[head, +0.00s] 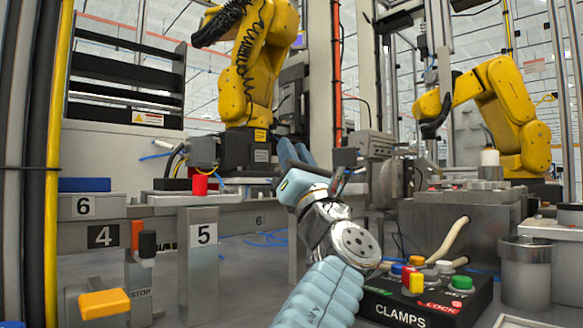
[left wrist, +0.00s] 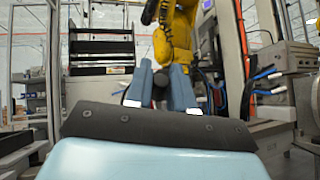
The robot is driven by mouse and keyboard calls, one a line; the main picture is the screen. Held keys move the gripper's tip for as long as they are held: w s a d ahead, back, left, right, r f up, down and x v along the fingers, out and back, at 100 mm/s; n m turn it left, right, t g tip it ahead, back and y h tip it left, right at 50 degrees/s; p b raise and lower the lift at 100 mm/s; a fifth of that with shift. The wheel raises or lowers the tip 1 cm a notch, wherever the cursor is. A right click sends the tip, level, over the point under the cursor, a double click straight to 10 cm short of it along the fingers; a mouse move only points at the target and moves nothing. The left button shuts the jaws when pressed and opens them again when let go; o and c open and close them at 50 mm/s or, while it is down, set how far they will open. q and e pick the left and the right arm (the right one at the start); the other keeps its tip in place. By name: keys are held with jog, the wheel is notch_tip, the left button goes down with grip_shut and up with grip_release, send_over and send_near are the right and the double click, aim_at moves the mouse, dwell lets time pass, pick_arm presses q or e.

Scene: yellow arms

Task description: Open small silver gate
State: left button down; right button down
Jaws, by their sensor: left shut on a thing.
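My left gripper (head: 293,152) is in the middle of the head view, at the end of my light blue arm, in front of the base of a yellow robot arm (head: 257,70). In the left wrist view its two blue-grey fingers (left wrist: 160,88) point away from the camera, close around a small dark piece between them. The gripper is shut on this piece; what it belongs to is mostly hidden by the fingers. I cannot tell for sure which metal part is the small silver gate. My right gripper is not in view.
A black CLAMPS button box (head: 388,309) is right of my arm. A second yellow robot arm (head: 500,100) stands at the right. Dark pipes and a yellow pole (head: 58,110) edge the left side.

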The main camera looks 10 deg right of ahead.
pick_arm(q)
jog(key=c, duration=1.1)
grip_release()
jog(key=shift+s+d+f+b, duration=0.1)
jog(key=shift+s+f+b, duration=0.1)
jog(key=shift+f+b, duration=0.1)
jog(key=s+d+b, duration=0.1)
jog(key=s+d, duration=0.2)
jog(key=s, duration=0.9)
jog(key=shift+d, duration=0.2)
jog(key=shift+o, duration=0.2)
jog(key=shift+f, duration=0.1)
